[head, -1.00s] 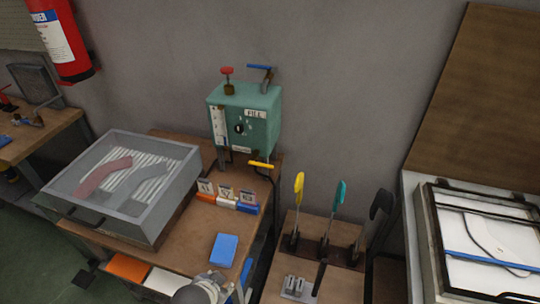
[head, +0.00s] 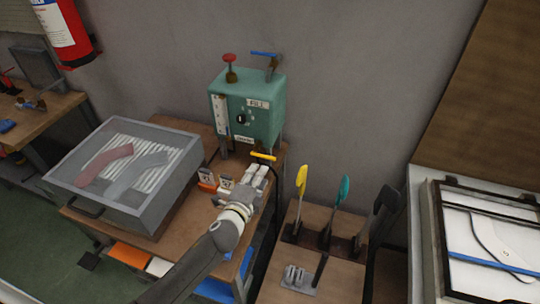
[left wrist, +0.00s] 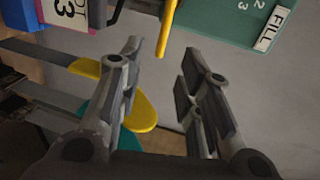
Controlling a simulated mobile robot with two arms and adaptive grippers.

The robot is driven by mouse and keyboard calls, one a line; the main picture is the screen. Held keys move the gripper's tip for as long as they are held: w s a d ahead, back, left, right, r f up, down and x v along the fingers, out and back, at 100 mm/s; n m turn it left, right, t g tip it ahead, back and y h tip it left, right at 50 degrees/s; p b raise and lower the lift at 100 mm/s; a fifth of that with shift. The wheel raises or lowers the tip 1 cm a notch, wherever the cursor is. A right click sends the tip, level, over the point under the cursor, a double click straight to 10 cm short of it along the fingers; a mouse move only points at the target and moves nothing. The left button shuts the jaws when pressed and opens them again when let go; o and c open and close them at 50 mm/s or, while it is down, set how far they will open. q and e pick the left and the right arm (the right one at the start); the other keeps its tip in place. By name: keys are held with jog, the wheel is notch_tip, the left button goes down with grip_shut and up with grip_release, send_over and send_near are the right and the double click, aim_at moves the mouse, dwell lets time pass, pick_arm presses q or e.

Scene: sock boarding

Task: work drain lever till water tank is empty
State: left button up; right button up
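The teal water tank (head: 262,122) stands on legs at the back of the brown bench, with a white level gauge (head: 220,108) on its left side. My left gripper (head: 262,170) is just in front of and below this lever. In the left wrist view the gripper (left wrist: 160,55) is open and empty. The yellow lever (left wrist: 166,28) shows just beyond the gap between the fingertips, with no clear contact. The water level is too small to read. My right gripper is not in view.
A lidded grey box (head: 68,182) with socks inside stands left on the bench. Small labelled cards (head: 207,178) stand close left of my gripper. Yellow (head: 302,182) and teal (head: 344,190) handled levers stand to the right. A blue lever (head: 264,54) and red valve (head: 230,60) top the tank.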

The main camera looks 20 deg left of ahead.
aim_at(269, 158)
pick_arm(q)
jog(key=x, duration=1)
jog(key=shift+w+r, duration=0.1)
jog(key=shift+w, duration=0.25)
grip_shut()
